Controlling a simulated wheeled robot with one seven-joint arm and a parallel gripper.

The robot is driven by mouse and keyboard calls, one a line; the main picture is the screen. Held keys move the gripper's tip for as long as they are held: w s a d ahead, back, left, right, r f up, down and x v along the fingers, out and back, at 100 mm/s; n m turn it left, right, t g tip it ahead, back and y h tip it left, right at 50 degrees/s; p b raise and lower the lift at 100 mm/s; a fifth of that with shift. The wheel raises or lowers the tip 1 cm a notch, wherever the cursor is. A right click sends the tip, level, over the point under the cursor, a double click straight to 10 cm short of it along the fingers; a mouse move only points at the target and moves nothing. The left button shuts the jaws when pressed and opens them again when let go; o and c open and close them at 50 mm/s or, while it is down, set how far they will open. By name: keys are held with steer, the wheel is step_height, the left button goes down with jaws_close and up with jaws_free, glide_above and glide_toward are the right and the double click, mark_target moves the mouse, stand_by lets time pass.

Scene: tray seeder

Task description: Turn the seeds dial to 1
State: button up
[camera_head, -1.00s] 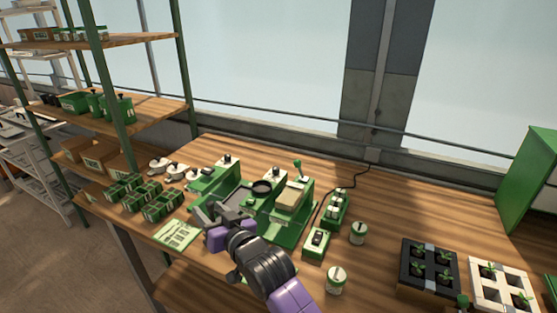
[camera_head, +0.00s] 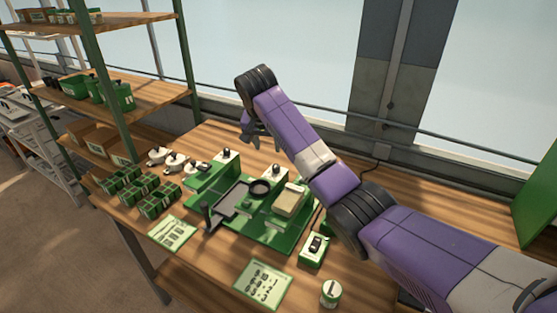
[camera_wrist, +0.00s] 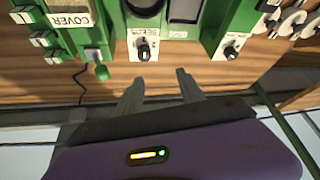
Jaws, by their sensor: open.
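The green tray seeder (camera_head: 262,232) stands on the wooden bench. It carries two black dials on white plates: one dial at the back middle (camera_head: 276,171) and another at the back left (camera_head: 226,154). In the wrist view the middle dial (camera_wrist: 143,50) is left of centre and the other dial (camera_wrist: 231,51) is to the right. My gripper (camera_head: 259,138) is above the back of the bench, behind the seeder. In the wrist view its open, empty fingers (camera_wrist: 160,76) point toward the middle dial without touching it.
A lever with a green knob (camera_wrist: 102,72) stands beside the COVER block (camera_wrist: 75,19). A switch box (camera_head: 313,248), a white-and-green pot (camera_head: 330,293) and two printed cards (camera_head: 263,285) lie in front. Green seed packs (camera_head: 150,190) and a shelf rack (camera_head: 115,150) are at left.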

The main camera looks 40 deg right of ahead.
mark_target(276, 166)
steer(key=shift+m+g, duration=0.6)
steer(key=shift+g, duration=0.1)
steer(key=shift+s+d+f+p, duration=0.2)
steer(key=shift+d+f, duration=0.2)
steer(key=shift+f, duration=0.95)
steer(key=shift+s+d+f+p, duration=0.15)
steer(key=shift+d+f, duration=0.2)
steer(key=shift+f, duration=0.95)
steer(key=shift+s+d+f+p, duration=0.15)
steer(key=shift+d+f, duration=0.25)
steer(key=shift+f, duration=0.95)
jaws_close()
